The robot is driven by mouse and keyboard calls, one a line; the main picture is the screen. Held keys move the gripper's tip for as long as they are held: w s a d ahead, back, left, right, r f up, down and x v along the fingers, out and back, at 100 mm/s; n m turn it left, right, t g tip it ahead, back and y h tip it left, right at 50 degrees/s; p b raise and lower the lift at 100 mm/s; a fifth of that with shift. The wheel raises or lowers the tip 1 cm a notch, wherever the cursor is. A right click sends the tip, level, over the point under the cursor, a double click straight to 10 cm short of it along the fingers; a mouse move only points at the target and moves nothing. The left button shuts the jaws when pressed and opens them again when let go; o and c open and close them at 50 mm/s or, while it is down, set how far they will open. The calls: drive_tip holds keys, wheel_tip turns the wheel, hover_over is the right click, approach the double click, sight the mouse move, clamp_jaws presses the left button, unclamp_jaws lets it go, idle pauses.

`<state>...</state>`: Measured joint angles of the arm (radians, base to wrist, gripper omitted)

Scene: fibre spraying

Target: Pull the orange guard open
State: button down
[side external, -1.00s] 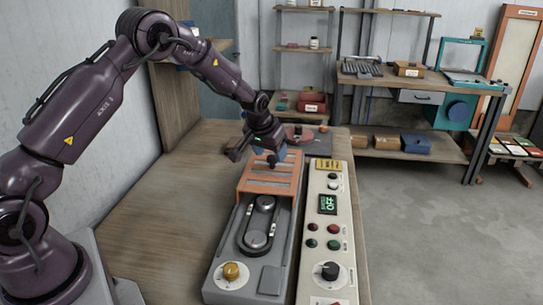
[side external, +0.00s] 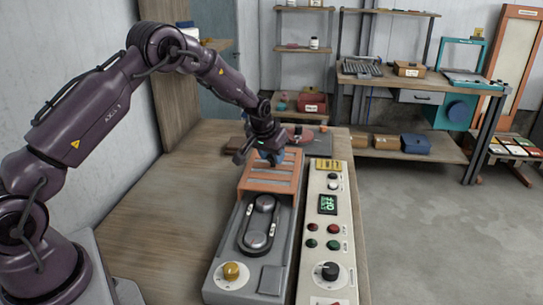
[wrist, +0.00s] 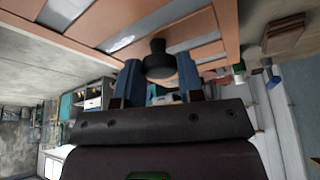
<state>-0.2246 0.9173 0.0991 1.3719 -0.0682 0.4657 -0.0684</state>
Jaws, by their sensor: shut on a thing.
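The orange slatted guard (side external: 270,178) lies over the far end of the grey machine bed (side external: 222,262) in the side view. Its slats also cross the top of the wrist view (wrist: 95,22). The belt and its two pulleys (side external: 257,222) lie uncovered in front of the guard. My gripper (side external: 278,154) is at the far part of the guard. In the wrist view my gripper (wrist: 159,78) has its two blue fingers on either side of the guard's black knob (wrist: 158,58), shut on it. In the side view my gripper hides the knob.
A cream control panel (side external: 327,268) with buttons and a green display runs along the machine's right side. A yellow knob (side external: 231,271) sits at the near end of the bed. The wooden table (side external: 165,235) is clear on the left.

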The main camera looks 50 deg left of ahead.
sight(265, 169)
drive_tip(key=shift+w+a, duration=1.2)
drive_tip(key=shift+w, duration=0.05)
drive_tip(key=c, duration=0.8)
unclamp_jaws()
drive_tip(key=shift+o, duration=0.2)
drive_tip(key=v, duration=1.3)
drive_tip(key=shift+s, duration=0.15)
